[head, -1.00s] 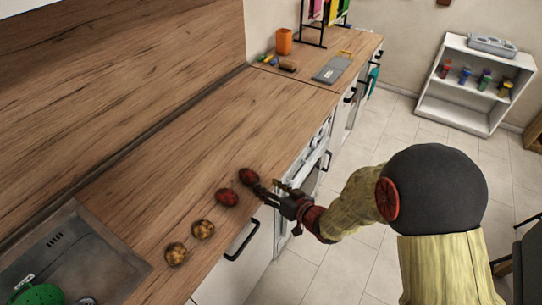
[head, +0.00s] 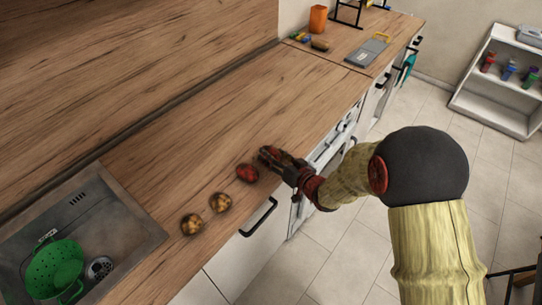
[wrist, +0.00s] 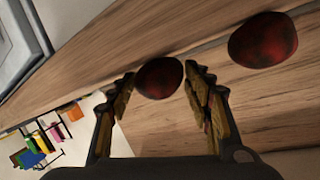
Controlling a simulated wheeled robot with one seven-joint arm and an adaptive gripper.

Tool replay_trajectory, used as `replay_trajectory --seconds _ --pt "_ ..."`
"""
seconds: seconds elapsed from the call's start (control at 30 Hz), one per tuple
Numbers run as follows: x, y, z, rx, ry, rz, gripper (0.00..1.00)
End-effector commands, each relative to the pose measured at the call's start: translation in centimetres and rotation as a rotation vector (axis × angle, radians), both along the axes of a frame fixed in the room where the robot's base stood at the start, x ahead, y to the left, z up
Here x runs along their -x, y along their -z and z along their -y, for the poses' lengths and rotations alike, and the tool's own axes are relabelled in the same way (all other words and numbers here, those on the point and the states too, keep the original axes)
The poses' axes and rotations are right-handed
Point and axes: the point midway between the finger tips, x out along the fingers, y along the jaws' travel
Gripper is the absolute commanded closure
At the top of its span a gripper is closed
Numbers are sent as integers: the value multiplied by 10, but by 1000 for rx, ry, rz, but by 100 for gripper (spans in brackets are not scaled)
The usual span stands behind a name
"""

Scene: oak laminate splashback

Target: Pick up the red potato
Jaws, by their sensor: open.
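Two dark red potatoes lie on the wooden counter. The nearer red potato (head: 247,173) is in plain view in the head view, and it also shows at the upper right of the wrist view (wrist: 263,39), outside my fingers. The farther red potato (wrist: 159,77) shows between my fingertips in the wrist view; in the head view my gripper mostly hides it. My gripper (head: 270,156) is open at the counter's front edge, its fingers (wrist: 161,74) on either side of that potato. I cannot tell whether they touch it.
Two brown mottled potatoes (head: 220,202) (head: 192,224) lie nearer the sink (head: 125,222), which holds a green colander (head: 55,270). The counter behind the potatoes is clear.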

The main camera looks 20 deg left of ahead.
Motion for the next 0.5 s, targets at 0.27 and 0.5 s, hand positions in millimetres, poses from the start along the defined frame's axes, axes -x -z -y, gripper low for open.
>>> replay_trajectory --seconds 0.27,0.5 --pt "0 -1 1 0 1 0 59" --pt "0 -1 1 0 1 0 72"
